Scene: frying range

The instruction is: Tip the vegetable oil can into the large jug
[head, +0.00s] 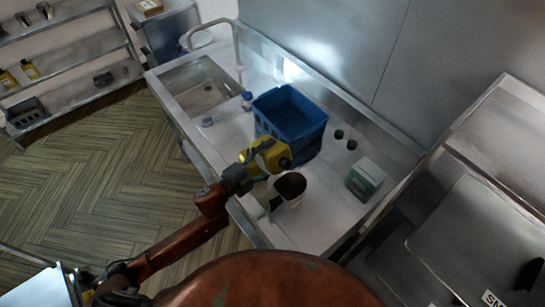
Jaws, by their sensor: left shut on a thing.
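My left gripper (256,163) is shut on the yellow vegetable oil can (267,152) above the steel counter. The can looks tilted over, with one end toward the right. I cannot see any oil flowing. Whether the can's mouth is over the jug is too small to tell. My right gripper is not in view.
A blue crate (291,128) stands on the counter (325,210) behind the can. Two small dark round items (339,134) and a green and white box (366,178) stand to the right. A sink basin (200,90) is at the back left.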

